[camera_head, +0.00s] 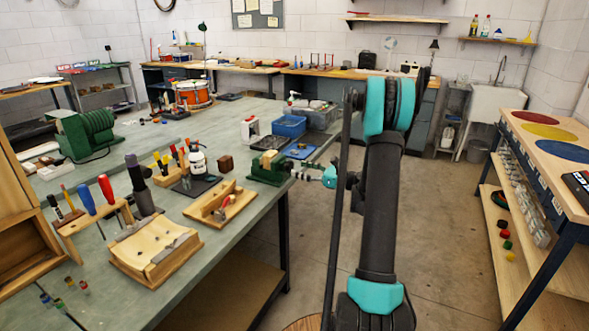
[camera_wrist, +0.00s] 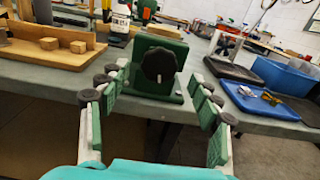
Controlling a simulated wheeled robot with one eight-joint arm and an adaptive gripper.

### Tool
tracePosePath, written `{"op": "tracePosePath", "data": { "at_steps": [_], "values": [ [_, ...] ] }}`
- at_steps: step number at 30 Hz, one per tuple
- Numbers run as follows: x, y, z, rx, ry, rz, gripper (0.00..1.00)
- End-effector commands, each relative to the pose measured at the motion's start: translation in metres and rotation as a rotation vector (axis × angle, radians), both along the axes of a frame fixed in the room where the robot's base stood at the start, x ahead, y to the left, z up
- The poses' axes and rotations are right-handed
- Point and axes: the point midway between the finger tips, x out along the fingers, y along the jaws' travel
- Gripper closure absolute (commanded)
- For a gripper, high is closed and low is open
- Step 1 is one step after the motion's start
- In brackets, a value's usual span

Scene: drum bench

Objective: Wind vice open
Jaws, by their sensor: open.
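The green vice (camera_head: 266,170) is at the right edge of the bench, with a pale block showing at its top. In the wrist view the vice's green end face (camera_wrist: 143,82) is straight ahead, with a black lobed knob (camera_wrist: 158,66) on it. My gripper (camera_head: 300,176) reaches in from the right at the vice's end. In the wrist view my gripper (camera_wrist: 160,84) is open and empty. Its fingers stand to the left and right of the knob, with gaps on both sides. The vice jaws are hard to make out.
A wooden fixture (camera_head: 219,203) and a dished wooden block (camera_head: 155,251) lie left of the vice. A blue tray (camera_wrist: 258,102) and a blue bin (camera_head: 288,126) are behind it. The bench edge (camera_wrist: 60,88) runs below the vice. Floor to the right is clear.

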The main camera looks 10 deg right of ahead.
Motion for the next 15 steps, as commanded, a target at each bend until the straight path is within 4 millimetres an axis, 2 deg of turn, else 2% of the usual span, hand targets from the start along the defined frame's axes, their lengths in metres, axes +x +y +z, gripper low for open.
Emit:
{"op": "tracePosePath", "data": {
  "at_steps": [1, 6, 15],
  "values": [
    [0.004, 0.008, 0.000, 0.000, 0.000, 0.004, 0.36],
    [0.015, 0.022, 0.000, 0.000, 0.000, 0.002, 0.36],
    [0.020, 0.028, 0.000, 0.000, 0.000, 0.000, 0.36]
  ]
}}
